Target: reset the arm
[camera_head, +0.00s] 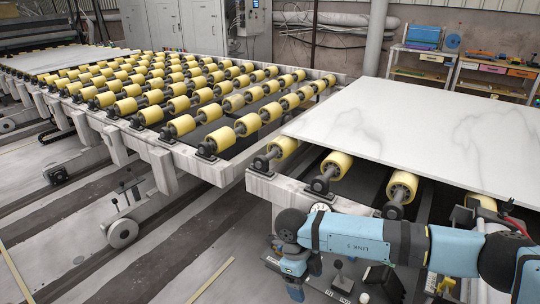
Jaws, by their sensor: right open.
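My right arm comes in from the lower right, blue and black, and reaches left across the bottom of the view. My right gripper (292,277) hangs below the wrist at the arm's left end, beside the front of the roller frame. It is open, and I see nothing between its fingers. My left arm and gripper are not in view. A white marble-like stone slab (428,128) lies flat on the rollers at the right, beyond my arm and apart from it.
A long conveyor with yellow rollers (213,139) runs to the far left, where another pale slab (65,58) lies. Grey cabinets (183,25) and a loaded shelf (432,62) stand behind. Floor at lower left (150,262) is mostly clear.

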